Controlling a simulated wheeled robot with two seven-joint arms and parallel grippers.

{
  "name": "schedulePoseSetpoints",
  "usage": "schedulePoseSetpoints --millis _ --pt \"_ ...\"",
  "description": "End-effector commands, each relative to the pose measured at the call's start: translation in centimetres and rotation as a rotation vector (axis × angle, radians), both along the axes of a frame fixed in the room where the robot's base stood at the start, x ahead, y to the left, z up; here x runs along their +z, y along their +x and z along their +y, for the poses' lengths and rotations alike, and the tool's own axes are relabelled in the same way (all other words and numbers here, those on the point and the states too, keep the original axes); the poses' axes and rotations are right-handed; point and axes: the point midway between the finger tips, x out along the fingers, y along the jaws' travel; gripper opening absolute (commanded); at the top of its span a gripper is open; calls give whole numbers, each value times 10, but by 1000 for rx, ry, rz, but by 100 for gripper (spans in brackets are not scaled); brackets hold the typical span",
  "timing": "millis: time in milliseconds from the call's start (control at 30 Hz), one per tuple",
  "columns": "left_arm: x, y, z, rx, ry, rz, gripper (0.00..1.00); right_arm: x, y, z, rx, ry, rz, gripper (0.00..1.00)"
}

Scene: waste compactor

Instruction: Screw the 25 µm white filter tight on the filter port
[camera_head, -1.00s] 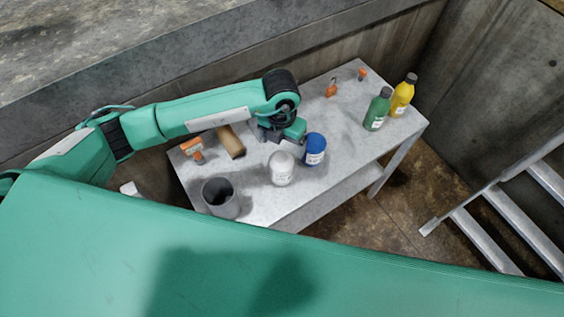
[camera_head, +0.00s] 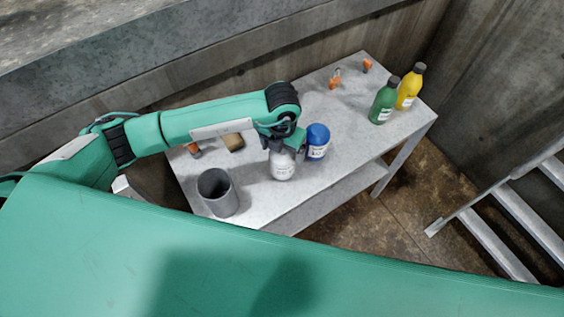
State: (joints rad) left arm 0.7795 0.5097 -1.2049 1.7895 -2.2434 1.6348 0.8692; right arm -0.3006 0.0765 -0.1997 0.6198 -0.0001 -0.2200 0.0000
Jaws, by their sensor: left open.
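The white filter (camera_head: 283,169) stands upright on the grey metal table (camera_head: 258,207). A blue filter (camera_head: 317,141) stands close beside it on the right. My left gripper (camera_head: 285,151) is over the white filter, its fingers pointing down around or just above the filter's top. It is open, and the hand hides the upper part of the filter. I cannot tell whether the fingers touch it. The filter port is not recognisable in this view. My right gripper is not in view.
A dark grey open cup (camera_head: 218,191) stands at the table's front left. A brown block (camera_head: 233,142) lies partly behind my arm. Green (camera_head: 383,101) and yellow (camera_head: 409,87) bottles and small orange items (camera_head: 335,80) are at the far right. A ladder (camera_head: 500,215) leans right.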

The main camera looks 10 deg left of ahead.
Motion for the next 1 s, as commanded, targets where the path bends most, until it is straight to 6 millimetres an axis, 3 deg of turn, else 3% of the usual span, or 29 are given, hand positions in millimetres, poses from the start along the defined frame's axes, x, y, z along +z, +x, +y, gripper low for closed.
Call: schedulePoseSetpoints --millis 233,400,467,1000 --pt "0 0 0 0 0 0 87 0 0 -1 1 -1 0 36" --pt "0 0 0 0 0 0 54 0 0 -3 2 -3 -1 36" --pt "0 0 0 0 0 0 46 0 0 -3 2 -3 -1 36" --pt "23 1 0 0 -1 -3 46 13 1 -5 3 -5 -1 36"
